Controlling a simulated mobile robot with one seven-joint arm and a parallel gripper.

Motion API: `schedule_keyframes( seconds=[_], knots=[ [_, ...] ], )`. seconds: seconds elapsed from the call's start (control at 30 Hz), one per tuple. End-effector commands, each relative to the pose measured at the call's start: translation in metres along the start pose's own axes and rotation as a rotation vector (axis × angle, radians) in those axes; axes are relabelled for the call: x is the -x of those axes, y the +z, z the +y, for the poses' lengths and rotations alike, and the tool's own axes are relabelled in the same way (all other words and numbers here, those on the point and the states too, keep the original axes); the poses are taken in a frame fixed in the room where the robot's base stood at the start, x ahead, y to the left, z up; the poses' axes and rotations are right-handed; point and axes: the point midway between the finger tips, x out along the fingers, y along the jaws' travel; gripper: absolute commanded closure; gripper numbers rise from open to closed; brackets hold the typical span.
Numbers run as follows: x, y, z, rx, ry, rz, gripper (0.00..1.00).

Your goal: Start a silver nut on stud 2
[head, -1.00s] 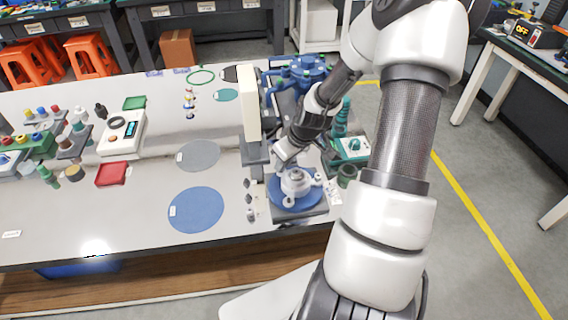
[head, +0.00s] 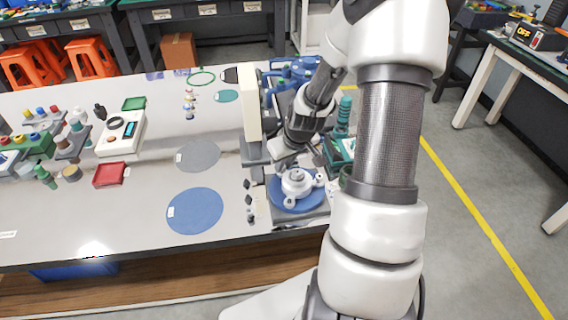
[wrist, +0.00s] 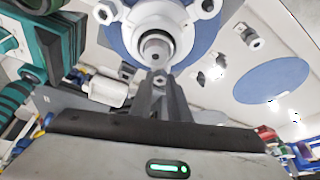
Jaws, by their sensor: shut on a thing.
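The white flanged fitting (head: 296,183) stands on a round blue mat (head: 284,201) at the front right of the bench. Its bolt lugs stick out around it. In the wrist view the fitting (wrist: 153,22) is at the top, with its round bore facing me and lugs at both sides. I cannot tell which lug carries stud 2. My gripper (wrist: 157,88) is below the bore in that view, its fingers shut on a small silver nut (wrist: 158,74) at the tips, mostly hidden. In the head view the wrist is just behind the fitting; the fingertips are unclear there.
Several small loose nuts lie left of the fitting, one at the wrist view's upper right (wrist: 252,38). A cream upright post (head: 249,103) stands close by on the left. Green equipment (head: 342,150) stands to the right. Blue (head: 195,211) and grey (head: 198,157) discs lie on clear bench.

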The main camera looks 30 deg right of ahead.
Motion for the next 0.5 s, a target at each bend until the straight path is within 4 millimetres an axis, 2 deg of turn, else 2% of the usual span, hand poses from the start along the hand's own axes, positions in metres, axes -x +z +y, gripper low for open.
schedule_keyframes(
  seconds=[0.03, 0.5],
  knots=[
    [-0.002, 0.0052, -0.0012, -0.002, -0.005, -0.011, 1.0],
    [-0.0038, 0.0059, -0.0029, -0.096, 0.037, -0.012, 1.0]
  ],
)
